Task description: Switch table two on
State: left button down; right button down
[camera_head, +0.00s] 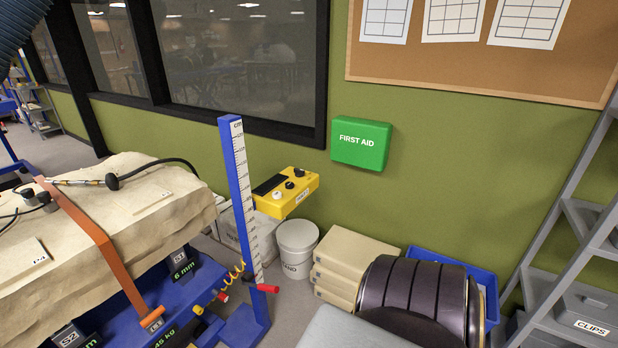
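A yellow control box (286,191) is at the olive wall, right of the blue post. On its top are a dark panel (268,185), a pale knob (277,195) and dark knobs (294,178); a small label on its front is too small to read. I cannot tell any switch position or whether it belongs to table two. A blue table frame (190,282) at the left bears a large pale block (110,215) under an orange strap (92,228). No table number is readable. Neither gripper is in view.
A blue post (240,195) with a scale stands before the box. A white bucket (296,248), stacked beige cases (345,265), a blue crate (470,272) and a grey shelf ladder (575,225) line the wall. A green first aid box (361,143) hangs above. A dark ribbed shape fills the lower middle.

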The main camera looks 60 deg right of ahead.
aim_at(299, 173)
jog(key=z, duration=1.8)
